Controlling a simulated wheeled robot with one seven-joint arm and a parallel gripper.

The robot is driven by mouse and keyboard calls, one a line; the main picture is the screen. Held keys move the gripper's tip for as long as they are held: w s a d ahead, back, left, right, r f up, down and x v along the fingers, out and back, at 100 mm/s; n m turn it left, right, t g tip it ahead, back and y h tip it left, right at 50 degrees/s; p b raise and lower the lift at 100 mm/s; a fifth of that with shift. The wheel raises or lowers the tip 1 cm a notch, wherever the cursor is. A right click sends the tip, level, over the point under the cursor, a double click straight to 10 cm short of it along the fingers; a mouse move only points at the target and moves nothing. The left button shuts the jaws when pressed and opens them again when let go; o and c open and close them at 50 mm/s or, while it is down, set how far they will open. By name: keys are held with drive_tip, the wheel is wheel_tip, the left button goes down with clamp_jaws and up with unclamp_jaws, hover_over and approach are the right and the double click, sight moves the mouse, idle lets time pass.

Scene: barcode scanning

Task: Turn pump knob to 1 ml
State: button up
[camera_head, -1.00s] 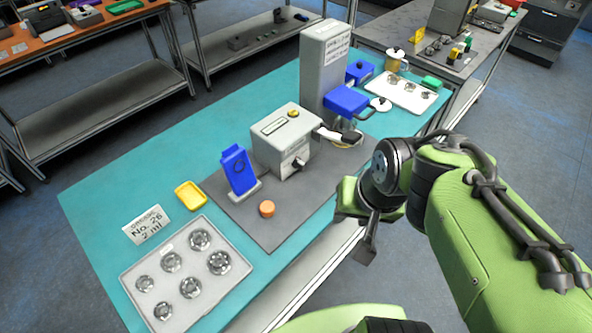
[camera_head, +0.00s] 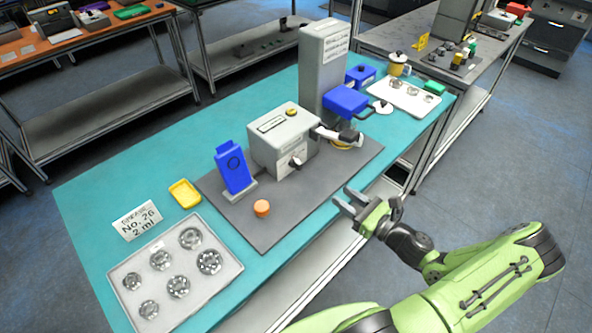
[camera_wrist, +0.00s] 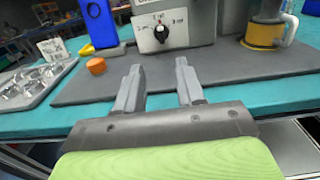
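The pump is a grey box (camera_head: 283,142) on the dark mat in the middle of the table. Its black knob (camera_wrist: 161,33) sits on the white front panel, with small printed marks around it; its setting is too small to read surely. The knob also shows in the head view (camera_head: 296,162). My gripper (camera_head: 347,203) is open and empty off the table's front edge, facing the pump. In the wrist view the two grey fingers (camera_wrist: 159,78) are spread apart, below the knob in the picture and clear of it.
A sign (camera_head: 138,220) reads "No. 26 2 ml". Left of the pump stand a blue device (camera_head: 233,168) and an orange cap (camera_head: 262,208). A tray of metal parts (camera_head: 233,268) is at the front left. A tall grey column (camera_head: 322,70) stands behind. The mat before the knob is clear.

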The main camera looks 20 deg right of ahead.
sight(300, 165)
drive_tip(key=x, duration=1.6)
drive_tip(key=shift+d+p, duration=0.1)
drive_tip(key=shift+p, duration=0.25)
clamp_jaws()
